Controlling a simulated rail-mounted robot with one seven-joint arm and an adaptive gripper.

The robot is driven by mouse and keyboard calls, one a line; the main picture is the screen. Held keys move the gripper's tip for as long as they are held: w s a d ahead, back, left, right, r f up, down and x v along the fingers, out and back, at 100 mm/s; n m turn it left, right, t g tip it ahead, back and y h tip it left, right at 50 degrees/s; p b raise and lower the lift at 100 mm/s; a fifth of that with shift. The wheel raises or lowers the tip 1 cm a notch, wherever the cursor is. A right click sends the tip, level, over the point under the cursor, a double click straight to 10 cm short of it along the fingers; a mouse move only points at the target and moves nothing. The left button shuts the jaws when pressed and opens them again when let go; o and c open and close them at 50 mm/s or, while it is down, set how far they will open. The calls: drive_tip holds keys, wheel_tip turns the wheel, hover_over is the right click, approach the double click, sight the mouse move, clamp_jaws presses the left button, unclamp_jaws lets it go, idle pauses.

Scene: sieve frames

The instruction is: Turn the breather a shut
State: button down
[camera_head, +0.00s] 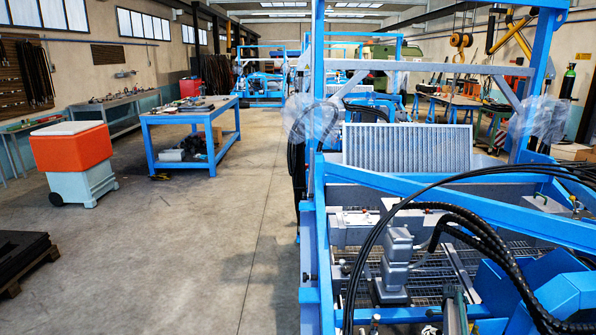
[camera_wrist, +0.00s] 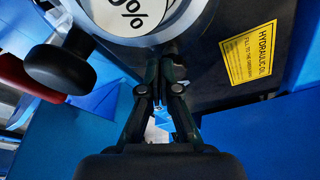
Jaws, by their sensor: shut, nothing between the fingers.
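In the wrist view my gripper (camera_wrist: 164,58) is shut and empty. Its fingertips are just below a round white plate (camera_wrist: 120,14) marked with "%", set in a grey rim; I cannot tell whether they touch. A black round knob (camera_wrist: 58,70) is left of the fingers, apart from them. A red rounded part (camera_wrist: 26,84) shows behind the knob. No label marks breather a, so I cannot tell which part it is or how it is turned. My gripper cannot be made out in the head view.
A dark tank wall with a yellow hydraulic oil label (camera_wrist: 249,55) is right of the fingers. Blue panels (camera_wrist: 255,135) lie around. In the head view, black hoses (camera_head: 480,230) arch over the blue machine frame (camera_head: 440,200). The floor (camera_head: 170,255) to the left is open.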

drive_tip(key=shift+a+b+x, duration=0.25)
drive_tip(key=shift+b+x, duration=0.35)
drive_tip(key=shift+x, duration=0.65)
drive_tip(key=shift+w+f, duration=0.1)
drive_tip(key=shift+w, duration=0.05)
drive_tip(key=shift+d, duration=0.2)
drive_tip(key=shift+w+d+b, duration=0.3)
drive_tip(key=shift+w+b, duration=0.3)
drive_tip(key=shift+b, duration=0.3)
drive_tip(key=shift+w+d+b, duration=0.3)
drive_tip(key=shift+w+b, duration=0.25)
drive_tip(key=shift+b, duration=0.35)
drive_tip(key=shift+w+a, duration=0.15)
drive_tip(key=shift+w, duration=0.05)
drive_tip(key=shift+a, duration=0.1)
drive_tip(key=d+v, duration=0.1)
drive_tip(key=v, duration=0.5)
drive_tip(key=shift+s+p, duration=0.25)
drive_tip(key=shift+p, duration=0.05)
